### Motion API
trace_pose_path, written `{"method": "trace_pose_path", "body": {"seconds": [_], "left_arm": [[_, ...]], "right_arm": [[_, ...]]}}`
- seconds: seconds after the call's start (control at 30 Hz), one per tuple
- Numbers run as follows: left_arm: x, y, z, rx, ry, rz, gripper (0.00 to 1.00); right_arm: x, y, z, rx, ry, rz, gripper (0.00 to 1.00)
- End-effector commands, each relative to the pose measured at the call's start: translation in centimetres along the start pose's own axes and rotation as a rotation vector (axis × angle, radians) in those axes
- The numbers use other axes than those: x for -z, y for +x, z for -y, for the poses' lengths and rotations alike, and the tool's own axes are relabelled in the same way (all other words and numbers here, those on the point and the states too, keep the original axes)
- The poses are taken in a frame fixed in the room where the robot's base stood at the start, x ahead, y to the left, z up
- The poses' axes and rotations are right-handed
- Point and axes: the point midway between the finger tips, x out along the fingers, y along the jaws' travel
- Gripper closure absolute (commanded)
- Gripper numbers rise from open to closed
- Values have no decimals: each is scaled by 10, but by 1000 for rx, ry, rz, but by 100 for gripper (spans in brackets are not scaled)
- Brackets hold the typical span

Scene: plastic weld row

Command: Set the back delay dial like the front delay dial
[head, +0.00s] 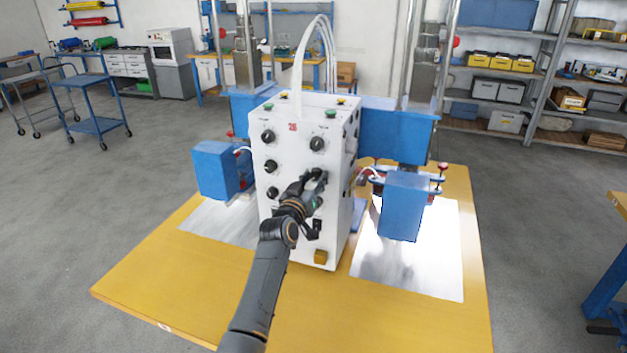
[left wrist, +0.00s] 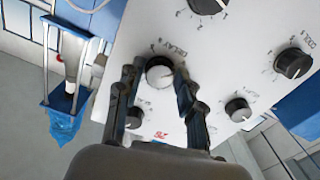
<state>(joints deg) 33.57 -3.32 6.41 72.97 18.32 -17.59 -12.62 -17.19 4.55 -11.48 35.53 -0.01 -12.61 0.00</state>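The white control box (head: 300,225) stands on the yellow table with several black dials on its front face. My left gripper (head: 318,180) is at the right part of this face, below the upper right dial (head: 317,143). In the left wrist view my left gripper (left wrist: 160,70) has its fingers at both sides of a dial marked DELAY (left wrist: 159,74), close against its edges, and appears shut on it. The dial's pointer is not clear. My right gripper is not in view.
Blue weld units (head: 217,170) and (head: 405,205) flank the box above metal plates. Other dials sit close to the gripper, one marked COOL (left wrist: 293,63) and another (left wrist: 237,110). White hoses (head: 298,60) rise from the box top. The front of the yellow table (head: 385,325) is clear.

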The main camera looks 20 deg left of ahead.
Motion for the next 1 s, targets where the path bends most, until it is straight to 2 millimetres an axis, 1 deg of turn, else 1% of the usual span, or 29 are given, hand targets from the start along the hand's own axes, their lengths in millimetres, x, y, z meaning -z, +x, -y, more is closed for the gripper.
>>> {"method": "trace_pose_path", "body": {"seconds": [0.03, 0.13, 0.37, 0.57, 0.77, 1.0], "left_arm": [[0, 0, 0, 0, 0, 0, 79], [0, 0, 0, 0, 0, 0, 100], [0, 0, 0, 0, 12, 0, 100], [0, 0, 0, 0, 80, 0, 100], [0, 0, 1, 0, 221, 0, 100], [0, 0, 1, 0, 445, 1, 100]], "right_arm": [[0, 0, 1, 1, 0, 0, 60], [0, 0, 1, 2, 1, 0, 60], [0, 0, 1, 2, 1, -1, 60], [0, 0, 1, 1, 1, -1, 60], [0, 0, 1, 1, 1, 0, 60], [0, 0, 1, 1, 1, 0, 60]]}}
